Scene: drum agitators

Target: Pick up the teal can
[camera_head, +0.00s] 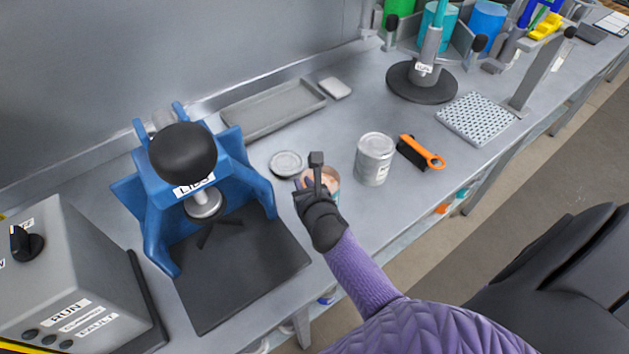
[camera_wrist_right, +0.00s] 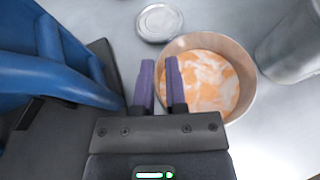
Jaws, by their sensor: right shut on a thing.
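In the right wrist view, the purple fingers (camera_wrist_right: 159,85) are shut on the near left wall of this can (camera_wrist_right: 215,75), one finger inside the rim and one outside. The can looks upright. A teal container (camera_head: 438,22) stands in the grey rack at the back right, apart from my gripper. My left gripper is not in view.
A round lid (camera_head: 287,163) lies just behind the open can. A closed grey can (camera_head: 374,160) stands to its right, then an orange-handled brush (camera_head: 424,153). A blue press (camera_head: 155,200) with a black base is close on the left. A shallow tray (camera_head: 275,108) lies behind.

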